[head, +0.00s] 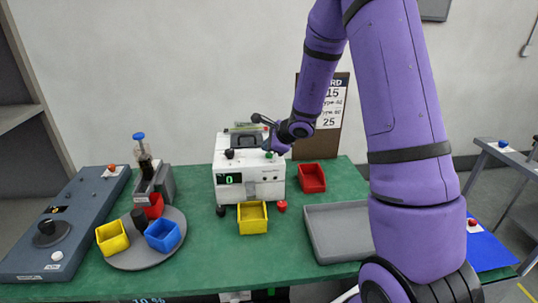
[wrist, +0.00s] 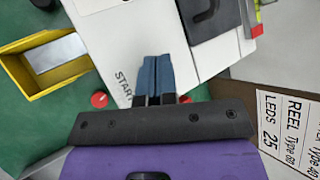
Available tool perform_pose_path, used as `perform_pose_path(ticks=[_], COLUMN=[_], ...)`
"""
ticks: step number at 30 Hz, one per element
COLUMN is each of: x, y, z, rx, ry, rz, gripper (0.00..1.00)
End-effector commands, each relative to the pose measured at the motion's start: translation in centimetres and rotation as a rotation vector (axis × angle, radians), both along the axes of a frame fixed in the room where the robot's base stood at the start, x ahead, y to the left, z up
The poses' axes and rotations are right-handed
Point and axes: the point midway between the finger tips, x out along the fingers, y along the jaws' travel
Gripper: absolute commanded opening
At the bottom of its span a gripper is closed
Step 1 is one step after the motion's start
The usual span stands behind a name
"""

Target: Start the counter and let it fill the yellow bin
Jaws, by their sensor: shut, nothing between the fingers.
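The white counter (head: 234,186) stands mid-table; its display (head: 230,179) reads 0. A yellow bin (head: 253,226) sits directly in front of it and looks empty; the bin also shows in the wrist view (wrist: 22,81). My gripper (head: 269,149) is over the counter's front right part, close to a green button (head: 269,155). In the wrist view my gripper (wrist: 155,62) has its blue-grey fingers together, with nothing between them, beside the printed word START (wrist: 124,88). The fingers hide the button there, so I cannot tell whether they touch it.
A round tray (head: 150,261) at left holds another yellow bin (head: 112,238), a red bin (head: 154,206) and a blue bin (head: 163,236). A red bin (head: 312,178) and a grey tray (head: 338,230) are to the right. A sign board (head: 332,138) stands behind.

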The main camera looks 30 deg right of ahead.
Motion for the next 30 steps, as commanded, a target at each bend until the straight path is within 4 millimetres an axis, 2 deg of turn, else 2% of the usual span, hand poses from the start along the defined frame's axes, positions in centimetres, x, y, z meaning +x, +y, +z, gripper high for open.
perform_pose_path(ticks=[30], x=[-0.02], y=[-0.01], z=[-0.73], rx=[0.0], ry=[0.001], rz=[0.0], gripper=[0.0])
